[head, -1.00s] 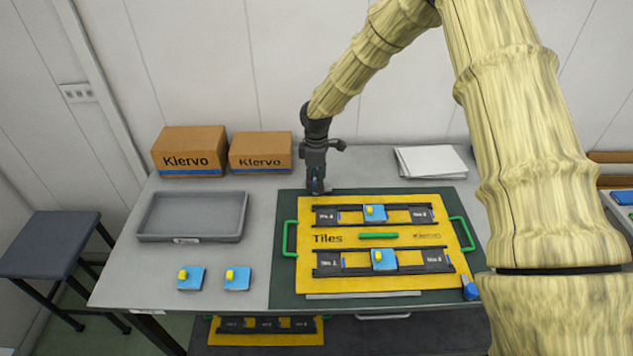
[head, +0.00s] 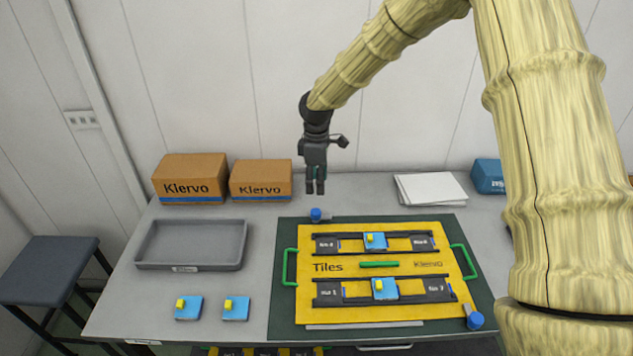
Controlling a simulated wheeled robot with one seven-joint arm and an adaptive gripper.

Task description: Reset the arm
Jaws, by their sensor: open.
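My gripper (head: 316,190) hangs from my arm above the back of the table, pointing down. It is open and holds nothing.
The board carries blue tiles with yellow knobs (head: 375,240) in black rails. Two similar tiles (head: 188,307) lie at the front left. A grey tray (head: 190,264), cardboard boxes (head: 190,180), white sheets (head: 431,189) and a blue box (head: 488,177) are also on the table.

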